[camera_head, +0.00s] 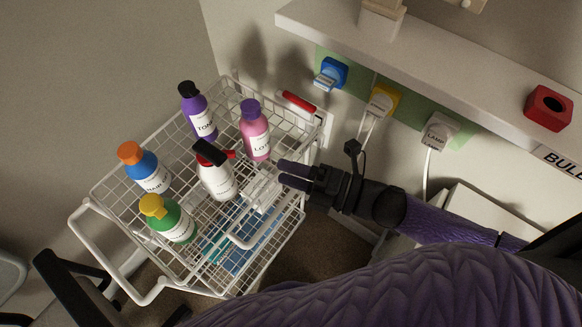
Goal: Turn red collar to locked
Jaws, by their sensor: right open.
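A white bottle (217,182) with a black top (210,152) stands in the upper basket of a white wire cart (110,187). A small red part (231,154) shows beside the black top; I cannot tell whether it is the collar or how it is turned. My right gripper (281,172) reaches in from the right at the cart's right side. Its two dark fingers are apart and point left toward the white bottle, with a clear gap to it. Nothing shows between them. My left gripper is not in view.
A pink lotion bottle (255,138) stands just above the right fingertips. Purple (199,119), blue (146,172) and green (172,221) bottles share the basket.

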